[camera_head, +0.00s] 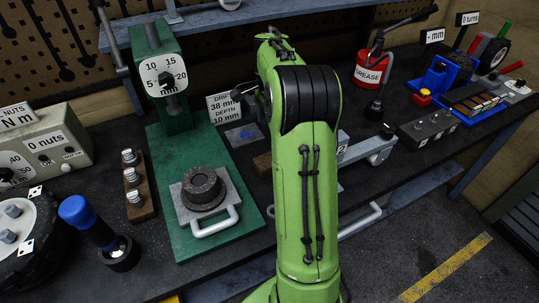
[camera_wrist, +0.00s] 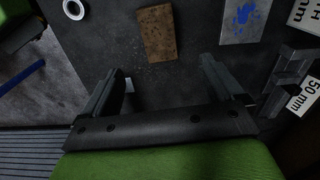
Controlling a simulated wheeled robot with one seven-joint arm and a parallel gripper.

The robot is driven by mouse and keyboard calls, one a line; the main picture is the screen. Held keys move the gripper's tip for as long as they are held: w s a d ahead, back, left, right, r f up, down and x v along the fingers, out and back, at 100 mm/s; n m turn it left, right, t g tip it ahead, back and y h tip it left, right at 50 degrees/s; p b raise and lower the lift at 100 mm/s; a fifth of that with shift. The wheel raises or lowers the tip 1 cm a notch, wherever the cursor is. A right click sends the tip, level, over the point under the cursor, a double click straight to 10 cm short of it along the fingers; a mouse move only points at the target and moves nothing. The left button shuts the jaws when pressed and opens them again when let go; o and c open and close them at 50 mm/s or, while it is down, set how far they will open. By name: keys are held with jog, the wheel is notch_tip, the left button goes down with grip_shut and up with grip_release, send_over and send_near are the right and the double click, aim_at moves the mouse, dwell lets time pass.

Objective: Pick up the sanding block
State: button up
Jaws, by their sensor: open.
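The sanding block, a brown rectangular block (camera_wrist: 157,33), lies flat on the dark bench top at the upper middle of the wrist view. In the head view a small brown part of it (camera_head: 262,164) shows left of my green arm, which hides the remainder. My gripper (camera_wrist: 162,70) is open and empty in the wrist view, its two dark fingers spread left and right. The block appears beyond the fingertips, within the width of the gap and apart from both.
A grey plate with blue stains (camera_wrist: 243,20) lies right of the block. A grey metal piece labelled 50 mm (camera_wrist: 288,78) is at the far right. In the head view, a green press (camera_head: 165,80) stands left of my arm and a red grease can (camera_head: 369,72) behind right.

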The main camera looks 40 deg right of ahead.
notch_tip(320, 180, down, 15)
jog(key=b, duration=0.3)
jog(key=shift+a+r, duration=0.15)
jog(key=shift+r, duration=0.05)
jog(key=shift+r, duration=0.1)
jog(key=shift+c, duration=0.4)
jog(key=c, duration=1.1)
notch_tip(320, 180, up, 10)
jog(key=shift+r+p, duration=0.1)
jog(key=shift+p, duration=1)
jog(key=o, duration=0.5)
jog(key=shift+c, duration=1.3)
